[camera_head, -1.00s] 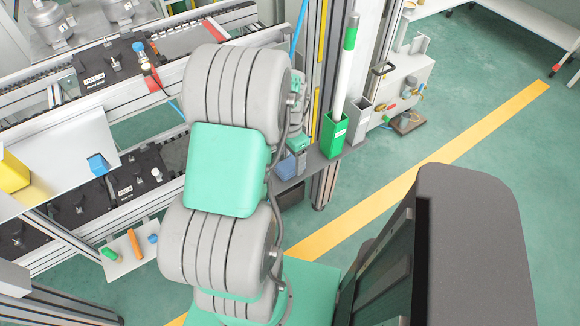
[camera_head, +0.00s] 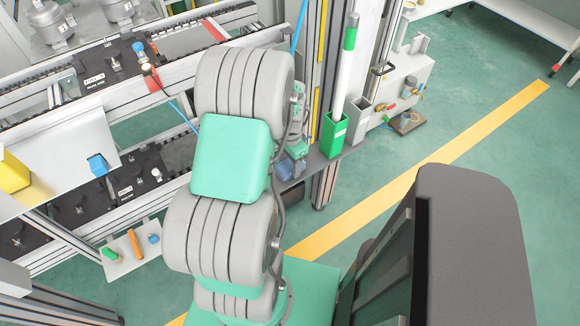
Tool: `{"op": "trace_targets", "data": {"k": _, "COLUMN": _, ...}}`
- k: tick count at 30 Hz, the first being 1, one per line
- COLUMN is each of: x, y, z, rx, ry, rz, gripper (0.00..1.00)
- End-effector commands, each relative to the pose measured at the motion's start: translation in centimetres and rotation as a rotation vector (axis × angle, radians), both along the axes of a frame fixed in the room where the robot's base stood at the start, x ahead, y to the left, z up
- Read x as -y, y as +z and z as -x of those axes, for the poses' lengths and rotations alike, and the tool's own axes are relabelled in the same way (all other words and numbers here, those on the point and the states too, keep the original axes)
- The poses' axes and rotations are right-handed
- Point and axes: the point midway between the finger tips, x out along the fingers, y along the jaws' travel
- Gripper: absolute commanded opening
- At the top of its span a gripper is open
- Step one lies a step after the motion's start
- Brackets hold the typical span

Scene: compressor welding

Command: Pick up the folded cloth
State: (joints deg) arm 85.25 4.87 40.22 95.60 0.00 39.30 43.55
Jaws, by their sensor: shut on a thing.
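My gripper (camera_head: 298,149) shows only in part, past the right side of my arm, low over the grey shelf by the post. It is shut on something. A small blue piece (camera_head: 286,169), which looks like the folded cloth, shows right at its fingers. My arm covers much of this spot, so the cloth's full shape and whether it still touches the shelf cannot be told.
A green holder (camera_head: 333,135) with a white, green-topped stick and a grey holder (camera_head: 358,122) stand close to the right on the shelf (camera_head: 322,172). A metal post rises behind. The conveyor with black fixtures (camera_head: 110,68) lies left.

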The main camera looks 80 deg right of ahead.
Motion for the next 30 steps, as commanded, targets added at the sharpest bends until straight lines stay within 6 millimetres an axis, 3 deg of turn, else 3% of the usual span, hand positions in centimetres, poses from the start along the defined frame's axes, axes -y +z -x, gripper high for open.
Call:
{"op": "trace_targets", "data": {"k": 7, "x": 0.0, "y": 0.0, "z": 0.0, "rx": 0.000, "ry": 0.000, "rz": 0.000, "gripper": 0.11}}
{"op": "trace_targets", "data": {"k": 14, "x": 0.0, "y": 0.1, "z": 0.0, "rx": 0.000, "ry": 0.000, "rz": 0.001, "gripper": 0.10}}
{"op": "trace_targets", "data": {"k": 19, "x": 0.0, "y": 1.2, "z": 0.0, "rx": 0.000, "ry": 0.000, "rz": 0.001, "gripper": 0.10}}
{"op": "trace_targets", "data": {"k": 23, "x": 0.0, "y": 3.6, "z": 0.2, "rx": 0.000, "ry": -0.002, "rz": 0.004, "gripper": 0.10}}
{"op": "trace_targets", "data": {"k": 30, "x": -3.0, "y": 9.7, "z": 5.2, "rx": 0.000, "ry": -0.008, "rz": 0.005, "gripper": 0.10}}
